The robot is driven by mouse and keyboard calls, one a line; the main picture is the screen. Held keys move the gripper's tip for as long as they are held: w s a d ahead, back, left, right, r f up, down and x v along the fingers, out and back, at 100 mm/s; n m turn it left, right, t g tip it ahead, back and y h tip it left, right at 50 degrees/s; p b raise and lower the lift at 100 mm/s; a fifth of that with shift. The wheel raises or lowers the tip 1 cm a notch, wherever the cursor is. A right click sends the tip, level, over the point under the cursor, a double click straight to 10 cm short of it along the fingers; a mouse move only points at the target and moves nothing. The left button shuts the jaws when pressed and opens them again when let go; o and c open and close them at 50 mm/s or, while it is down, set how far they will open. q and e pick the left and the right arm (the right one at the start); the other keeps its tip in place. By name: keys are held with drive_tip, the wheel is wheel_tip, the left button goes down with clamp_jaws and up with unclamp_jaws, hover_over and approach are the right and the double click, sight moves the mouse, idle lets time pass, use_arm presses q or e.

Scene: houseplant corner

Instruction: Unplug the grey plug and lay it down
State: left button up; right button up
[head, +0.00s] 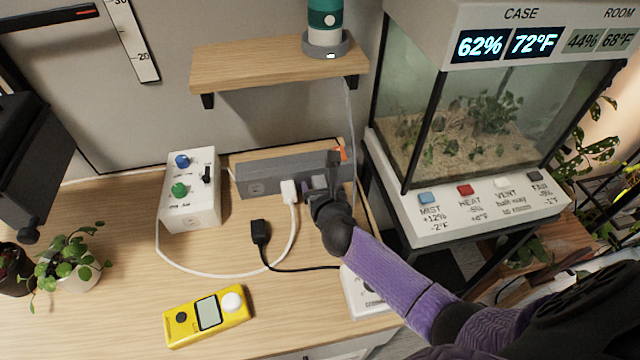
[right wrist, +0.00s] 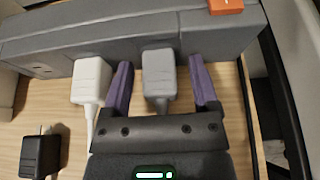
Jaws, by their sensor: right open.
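The grey plug (right wrist: 158,75) sits in the dark grey power strip (right wrist: 130,45), just right of a white plug (right wrist: 91,80). In the right wrist view my right gripper (right wrist: 161,75) is open, with one purple finger on each side of the grey plug. A gap shows on both sides, wider on the right. In the head view the right gripper (head: 319,184) is at the strip (head: 262,178) and partly covers the grey plug (head: 320,181). My left gripper is not clearly seen.
A black plug (head: 260,232) lies loose on the desk. A white switch box (head: 192,190) stands left of the strip, a yellow meter (head: 208,315) in front. A shelf (head: 275,65) overhangs behind; a glass case (head: 470,125) stands right.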

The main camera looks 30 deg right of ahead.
drive_tip(key=shift+c, duration=0.7)
clamp_jaws()
drive_tip(key=shift+s+a, duration=0.1)
drive_tip(key=shift+s, duration=0.2)
drive_tip(key=shift+s+a+p, duration=0.25)
drive_tip(key=shift+s+p, duration=0.3)
drive_tip(key=shift+s, duration=0.45)
drive_tip(key=shift+s+a, duration=0.15)
drive_tip(key=shift+s, duration=0.35)
drive_tip(key=shift+s+a+p, duration=0.2)
drive_tip(key=shift+s+p, duration=0.15)
drive_tip(key=shift+s, duration=0.75)
